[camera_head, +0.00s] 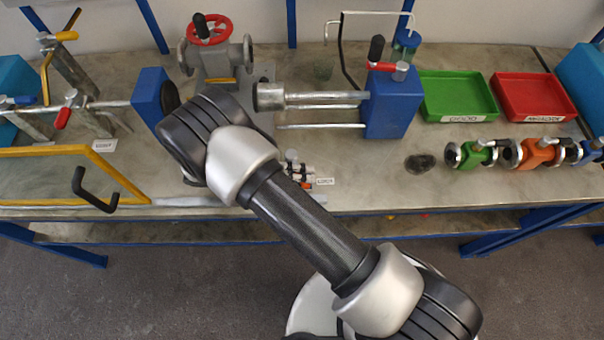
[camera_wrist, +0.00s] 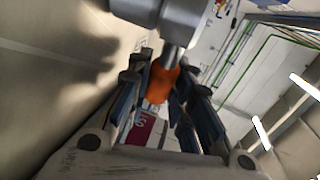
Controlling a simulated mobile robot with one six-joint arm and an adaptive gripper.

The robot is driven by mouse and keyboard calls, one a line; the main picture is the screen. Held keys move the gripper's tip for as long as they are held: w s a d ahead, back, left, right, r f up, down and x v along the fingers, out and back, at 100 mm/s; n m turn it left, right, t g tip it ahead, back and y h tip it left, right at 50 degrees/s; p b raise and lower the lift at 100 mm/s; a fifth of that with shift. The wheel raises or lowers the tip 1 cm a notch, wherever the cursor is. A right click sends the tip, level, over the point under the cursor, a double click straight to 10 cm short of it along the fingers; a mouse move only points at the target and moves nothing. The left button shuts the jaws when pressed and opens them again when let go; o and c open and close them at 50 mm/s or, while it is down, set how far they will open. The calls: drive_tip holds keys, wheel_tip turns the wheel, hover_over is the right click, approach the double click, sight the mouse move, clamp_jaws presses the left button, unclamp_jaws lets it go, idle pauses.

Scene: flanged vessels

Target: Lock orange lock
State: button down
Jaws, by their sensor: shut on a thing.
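An orange handle (camera_wrist: 160,84), which I take for the orange lock, shows in the wrist view on a short metal stem below a grey round body (camera_wrist: 172,15). My gripper (camera_wrist: 163,72) has its two fingers on either side of the orange handle and is shut on it. In the head view my gripper is hidden behind my own arm. A small fitting with a bit of orange-red (camera_head: 303,183) shows beside my forearm there, but I cannot tell whether it is the same lock.
On the bench are a red-handwheel valve (camera_head: 208,30), a blue block with metal rods (camera_head: 391,105), a green tray (camera_head: 457,96) and a red tray (camera_head: 533,97). Green and orange valves (camera_head: 540,153) lie at the right. A yellow-framed panel (camera_head: 75,175) is at the left.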

drive_tip(key=shift+s+a+m+g, duration=0.1)
drive_tip(key=shift+a+m+g, duration=0.1)
drive_tip(key=shift+m+g, duration=0.3)
drive_tip(key=c, duration=1.7)
unclamp_jaws()
drive_tip(key=v, duration=1.2)
drive_tip(key=shift+r, duration=0.1)
